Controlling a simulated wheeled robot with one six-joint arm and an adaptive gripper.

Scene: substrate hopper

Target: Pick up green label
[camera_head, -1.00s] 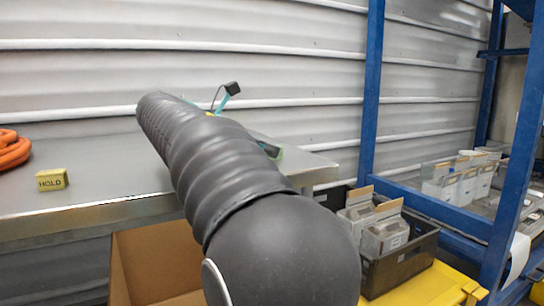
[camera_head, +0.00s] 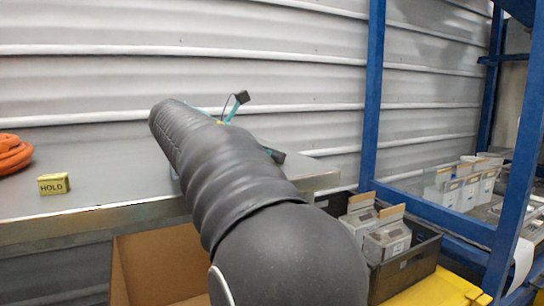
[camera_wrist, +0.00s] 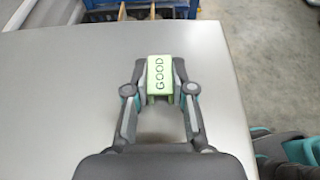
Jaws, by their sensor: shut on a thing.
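The green label (camera_wrist: 160,75) is a small light-green block marked "GOOD". In the wrist view it sits between the two fingertips of my gripper (camera_wrist: 158,88), which is shut on it. The bare steel table top (camera_wrist: 70,95) lies beneath; I cannot tell how far above it the label is. In the head view my own arm hides the label and most of the gripper.
A yellow "HOLD" block (camera_head: 53,184) and an orange coil (camera_head: 13,155) stand on the table at the left. A cardboard box (camera_head: 150,265) is below the table's front edge. A dark crate (camera_head: 410,262) with grey packs and a blue rack (camera_head: 371,95) are at the right.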

